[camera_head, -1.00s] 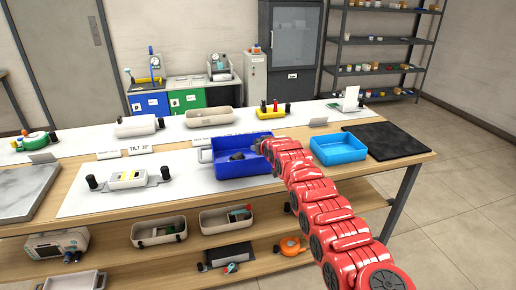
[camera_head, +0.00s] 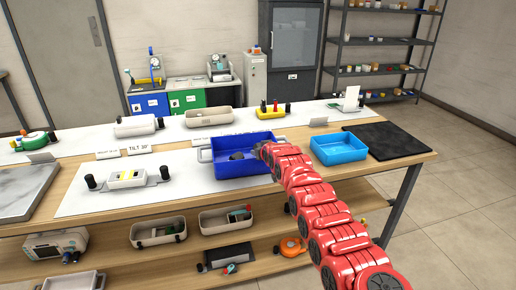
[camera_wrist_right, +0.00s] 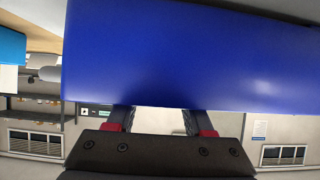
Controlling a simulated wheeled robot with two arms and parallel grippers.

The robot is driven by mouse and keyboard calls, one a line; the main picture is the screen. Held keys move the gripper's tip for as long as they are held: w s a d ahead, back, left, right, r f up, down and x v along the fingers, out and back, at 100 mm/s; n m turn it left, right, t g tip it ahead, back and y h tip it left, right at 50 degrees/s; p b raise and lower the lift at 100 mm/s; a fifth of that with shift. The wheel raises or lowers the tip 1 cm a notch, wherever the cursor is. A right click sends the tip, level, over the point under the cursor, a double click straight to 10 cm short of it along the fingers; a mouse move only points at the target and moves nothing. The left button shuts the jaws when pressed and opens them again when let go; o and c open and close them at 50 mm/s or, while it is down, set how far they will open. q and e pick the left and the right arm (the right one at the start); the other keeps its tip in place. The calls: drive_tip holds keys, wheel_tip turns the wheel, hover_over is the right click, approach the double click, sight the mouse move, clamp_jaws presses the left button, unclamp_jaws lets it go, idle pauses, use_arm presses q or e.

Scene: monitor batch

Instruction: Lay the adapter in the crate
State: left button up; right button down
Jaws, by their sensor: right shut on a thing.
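The blue crate (camera_head: 240,169) stands on the bench, and my red right arm reaches to its right end. A dark grey item (camera_head: 237,156), probably the adapter, shows low inside the crate beside the arm's end; its shape is hard to make out. In the right wrist view the crate's blue wall (camera_wrist_right: 190,55) fills much of the picture, close up. My right gripper (camera_wrist_right: 160,120) passes behind the crate's edge, so its fingertips and what they hold are hidden. It is shut, apparently on the adapter. My left gripper is not in view.
A light blue tray (camera_head: 338,149) stands right of the arm, with a black mat (camera_head: 388,140) beyond. A beige bin (camera_head: 209,117) and a yellow holder (camera_head: 271,112) stand behind the crate. A fixture (camera_head: 127,179) lies left. White bench surface is clear between fixture and crate.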

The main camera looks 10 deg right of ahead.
drive_tip(key=shift+c, duration=1)
unclamp_jaws()
drive_tip(key=shift+s, duration=0.1)
drive_tip(key=shift+s+r, duration=0.15)
drive_tip(key=shift+s, duration=0.2)
drive_tip(key=shift+p+v, duration=0.4)
drive_tip(key=shift+v, duration=0.75)
drive_tip(key=shift+s+a+r, duration=0.1)
drive_tip(key=shift+s+r, duration=0.1)
drive_tip(key=shift+r, duration=0.1)
drive_tip(key=b+v, duration=0.1)
drive_tip(key=v, duration=1.2)
drive_tip(key=shift+s, duration=0.3)
drive_tip(key=shift+r, duration=0.1)
